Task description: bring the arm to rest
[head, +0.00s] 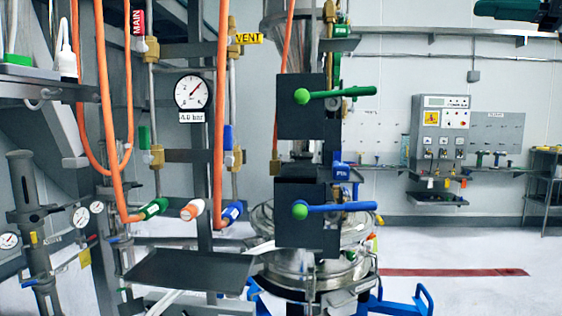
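My gripper is not to be made out in the head view. A dark green and black shape (520,10) is cut off by the top right corner, and I cannot tell which part it is. The powder sifter (318,262) stands at the centre as a round steel vessel with clamps. Above it are two black plates, the upper one with a green lever (340,94) and the lower one with a blue lever (340,208). Both levers lie about level, pointing right. Nothing is seen touching them.
Orange hoses (222,110), pipes and a pressure gauge (193,92) fill the left side. A black tray (190,270) juts out at the lower front. A control box (442,130) hangs on the back wall. A dark rack (546,185) stands far right. The floor at right is open.

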